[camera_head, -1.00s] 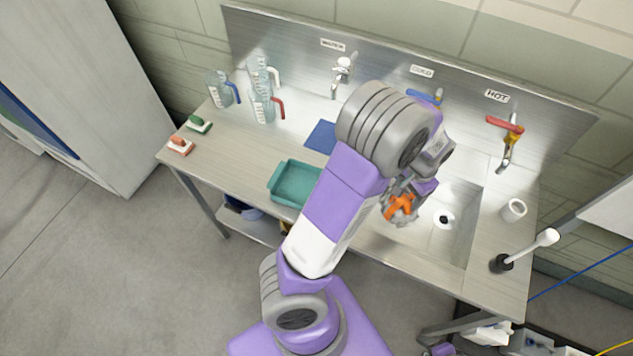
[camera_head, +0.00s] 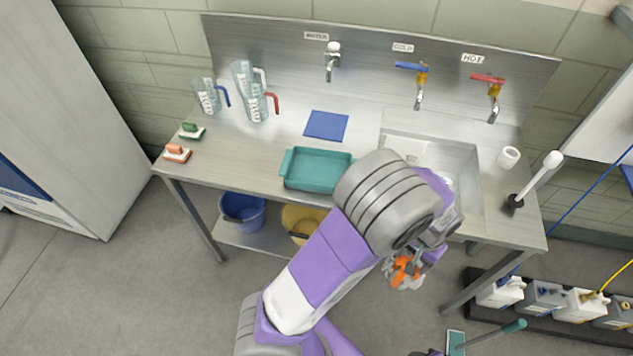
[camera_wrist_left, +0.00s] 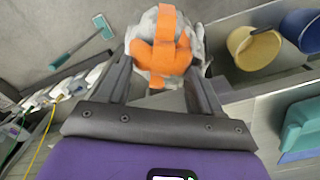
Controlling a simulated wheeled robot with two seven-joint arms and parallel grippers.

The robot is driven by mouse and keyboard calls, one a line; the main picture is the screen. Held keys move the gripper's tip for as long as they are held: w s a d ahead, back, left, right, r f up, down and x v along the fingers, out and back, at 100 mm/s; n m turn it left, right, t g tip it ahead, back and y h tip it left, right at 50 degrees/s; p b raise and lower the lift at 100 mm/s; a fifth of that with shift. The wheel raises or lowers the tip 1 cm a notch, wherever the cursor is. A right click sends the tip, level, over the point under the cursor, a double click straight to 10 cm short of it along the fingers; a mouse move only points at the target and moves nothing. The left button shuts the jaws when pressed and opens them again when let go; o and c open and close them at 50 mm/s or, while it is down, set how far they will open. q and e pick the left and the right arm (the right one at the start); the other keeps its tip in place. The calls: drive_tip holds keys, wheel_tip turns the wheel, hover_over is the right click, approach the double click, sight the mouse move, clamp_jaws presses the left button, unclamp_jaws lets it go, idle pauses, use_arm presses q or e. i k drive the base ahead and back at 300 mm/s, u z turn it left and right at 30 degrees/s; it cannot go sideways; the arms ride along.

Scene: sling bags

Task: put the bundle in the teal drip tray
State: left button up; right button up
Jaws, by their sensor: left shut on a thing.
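The teal drip tray (camera_head: 318,183) lies on the steel counter, left of the sink, and looks empty. Part of it shows at the right edge of the left wrist view (camera_wrist_left: 300,132). The bundle (camera_head: 402,273) is grey-white with orange bands. My left gripper (camera_wrist_left: 155,80) is shut on the bundle, which also shows in the left wrist view (camera_wrist_left: 163,48). In the head view my left gripper (camera_head: 408,265) holds it in front of the counter's front edge, right of and nearer than the tray. My arm partly covers the sink. My right gripper is not in view.
A blue cloth (camera_head: 326,125) lies behind the tray. A white cup (camera_head: 508,157) and a plunger-like brush (camera_head: 536,180) are right of the sink. Buckets (camera_head: 243,211) sit on the lower shelf.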

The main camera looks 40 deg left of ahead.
sight(319, 173)
drive_tip(key=k, duration=0.5)
drive_tip(key=u, duration=0.75)
drive_tip(key=i, duration=0.55)
